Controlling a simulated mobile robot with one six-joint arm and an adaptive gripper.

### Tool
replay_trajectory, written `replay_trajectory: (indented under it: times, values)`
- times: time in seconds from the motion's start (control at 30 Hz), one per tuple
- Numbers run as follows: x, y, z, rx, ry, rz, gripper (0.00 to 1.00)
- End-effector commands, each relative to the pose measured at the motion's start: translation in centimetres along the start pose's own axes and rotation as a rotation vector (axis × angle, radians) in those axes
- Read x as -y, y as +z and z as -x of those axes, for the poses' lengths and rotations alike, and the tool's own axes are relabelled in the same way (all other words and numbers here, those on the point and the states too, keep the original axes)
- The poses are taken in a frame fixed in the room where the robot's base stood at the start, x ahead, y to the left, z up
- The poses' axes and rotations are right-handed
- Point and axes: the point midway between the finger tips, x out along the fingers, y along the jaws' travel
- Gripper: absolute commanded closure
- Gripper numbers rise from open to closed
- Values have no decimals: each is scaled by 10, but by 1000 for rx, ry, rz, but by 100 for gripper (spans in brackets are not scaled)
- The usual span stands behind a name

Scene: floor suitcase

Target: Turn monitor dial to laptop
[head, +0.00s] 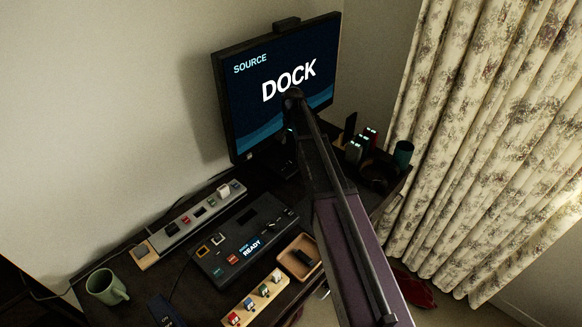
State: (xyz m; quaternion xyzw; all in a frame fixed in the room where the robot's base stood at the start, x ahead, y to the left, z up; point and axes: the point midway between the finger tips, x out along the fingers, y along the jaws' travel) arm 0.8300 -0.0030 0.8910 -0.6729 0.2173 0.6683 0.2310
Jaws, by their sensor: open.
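The monitor (245,93) stands at the back of the desk against the wall. Its lit screen reads "SOURCE" and "DOCK". A small pale mark shows on its lower bezel at the left; I cannot make out a dial. My arm reaches up from the bottom right and its far dark end overlaps the lower right of the screen. My gripper cannot be made out; it is hidden behind the arm or lost in the dark below the screen. No laptop can be clearly identified.
A dock box (237,245) reading "READY" lies on the desk, with a grey power strip (183,223) behind it. A green mug (104,288), a tan tray (287,258), a wooden strip of small blocks (248,308) and a teal cup (403,153) surround it. A curtain (480,130) hangs right.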

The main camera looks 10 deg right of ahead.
Motion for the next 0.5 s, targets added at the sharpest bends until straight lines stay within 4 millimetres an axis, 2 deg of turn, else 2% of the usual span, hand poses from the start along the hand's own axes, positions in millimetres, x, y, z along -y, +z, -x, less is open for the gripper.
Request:
replay_trajectory:
  times: [0.03,0.5]
  values:
    - [0,0,-8,0,0,0,21]
    - [-1,0,-44,0,0,-1,21]
